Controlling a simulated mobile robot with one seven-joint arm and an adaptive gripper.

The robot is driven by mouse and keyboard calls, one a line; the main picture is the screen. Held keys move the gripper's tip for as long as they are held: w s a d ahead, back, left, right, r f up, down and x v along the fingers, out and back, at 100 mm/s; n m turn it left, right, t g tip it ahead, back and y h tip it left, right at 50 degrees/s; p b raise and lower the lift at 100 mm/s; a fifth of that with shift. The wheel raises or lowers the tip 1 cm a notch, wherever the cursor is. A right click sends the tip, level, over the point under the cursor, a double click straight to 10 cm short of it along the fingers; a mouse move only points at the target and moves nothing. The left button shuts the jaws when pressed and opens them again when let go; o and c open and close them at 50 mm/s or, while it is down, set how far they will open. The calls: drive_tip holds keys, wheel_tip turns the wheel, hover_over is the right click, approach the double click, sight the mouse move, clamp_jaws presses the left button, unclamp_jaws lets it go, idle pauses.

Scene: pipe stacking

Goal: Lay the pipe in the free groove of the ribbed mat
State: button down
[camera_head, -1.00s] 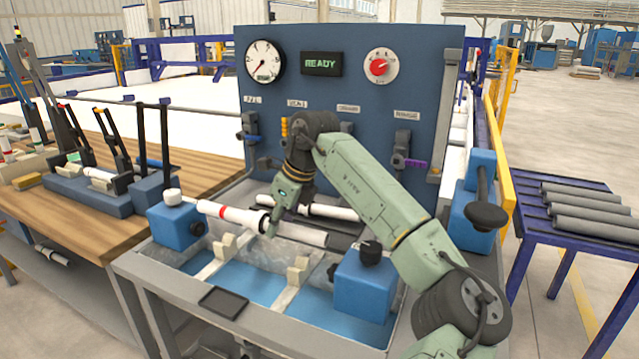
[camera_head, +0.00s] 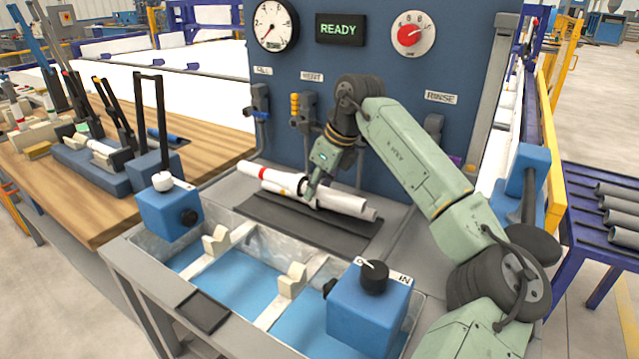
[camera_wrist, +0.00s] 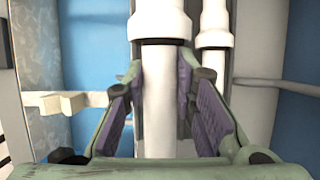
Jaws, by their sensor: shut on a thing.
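The pipe (camera_head: 340,198), white with a red band near its left end, is in my gripper (camera_head: 310,192). My gripper is shut around its middle part and holds it over the dark ribbed mat (camera_head: 300,228). A second white pipe (camera_head: 368,214) is at the mat, partly hidden behind the held one. In the wrist view the held pipe (camera_wrist: 158,100) runs up between the fingertips of my gripper (camera_wrist: 160,75), with a wider collar beyond them. The second pipe (camera_wrist: 213,55) lies beside it, to the right and roughly parallel. I cannot tell the gap between pipe and mat.
A basin with blue liquid (camera_head: 225,268) and pale notched supports (camera_head: 290,282) lies in front of the mat. Blue blocks (camera_head: 170,210) and (camera_head: 368,310) stand at its corners. A blue panel (camera_head: 370,80) with gauges rises behind. The mat's front strip is bare.

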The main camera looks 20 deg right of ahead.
drive_tip(key=shift+f+b, duration=2.55)
drive_tip(key=shift+f, duration=1.4)
drive_tip(key=shift+f, duration=0.2)
drive_tip(key=c, duration=1.2)
unclamp_jaws()
drive_tip(key=shift+c, duration=0.2)
